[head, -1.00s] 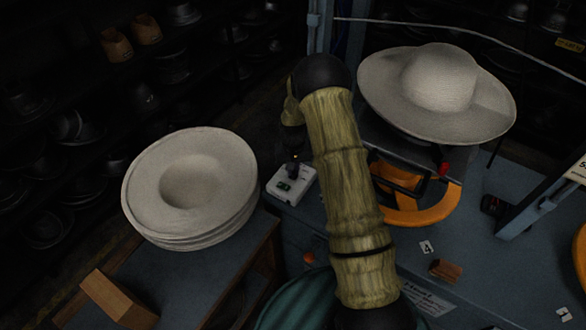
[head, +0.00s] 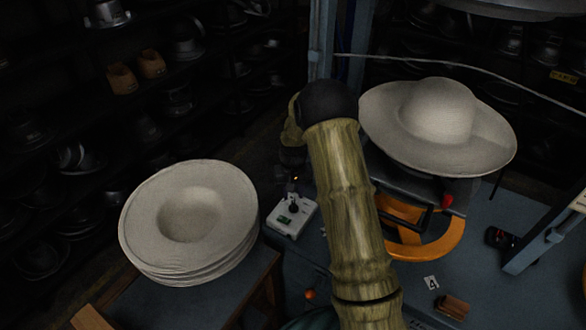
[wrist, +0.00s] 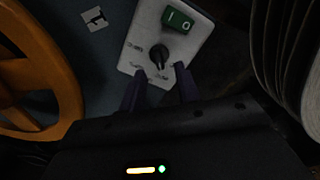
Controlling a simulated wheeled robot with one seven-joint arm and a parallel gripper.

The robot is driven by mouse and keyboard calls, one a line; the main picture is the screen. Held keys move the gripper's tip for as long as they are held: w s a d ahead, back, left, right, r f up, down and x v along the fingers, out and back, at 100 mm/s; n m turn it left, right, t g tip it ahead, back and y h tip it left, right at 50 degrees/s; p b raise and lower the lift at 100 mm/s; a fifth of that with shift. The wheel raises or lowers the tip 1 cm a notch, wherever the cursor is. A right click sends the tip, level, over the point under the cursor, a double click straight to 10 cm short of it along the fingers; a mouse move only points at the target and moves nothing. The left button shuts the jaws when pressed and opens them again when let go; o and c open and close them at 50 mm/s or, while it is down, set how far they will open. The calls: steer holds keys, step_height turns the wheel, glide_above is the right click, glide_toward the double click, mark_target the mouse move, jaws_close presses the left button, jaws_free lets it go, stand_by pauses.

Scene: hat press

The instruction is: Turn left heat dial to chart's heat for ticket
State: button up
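The left heat control is a small white box (head: 300,220) with a black dial (head: 294,207) and a green rocker switch (head: 284,219), beside the left end of the press table. In the wrist view the box (wrist: 186,38) shows its dial (wrist: 158,56) and its green switch (wrist: 178,20). My gripper (wrist: 160,84) is open, its two dark fingers apart just short of the dial, one on each side of it in the picture. Whether they touch the dial I cannot tell. The dial markings are too dark to read. No ticket or chart is legible.
A stack of pale hats (head: 190,222) stands on a low table at left. A pale wide-brimmed hat (head: 438,120) sits on the press.

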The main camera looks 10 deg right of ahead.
mark_target(294, 204)
step_height(294, 204, up, 13)
steer(key=b, duration=0.2)
steer(key=shift+f, duration=0.2)
steer(key=shift+s+d, duration=0.1)
steer(key=shift+s, duration=0.05)
steer(key=s+r+n+t, duration=0.1)
steer(key=s+r+t, duration=0.1)
steer(key=s, duration=2.2)
steer(key=shift+s+t, duration=0.25)
steer(key=shift+t, duration=0.05)
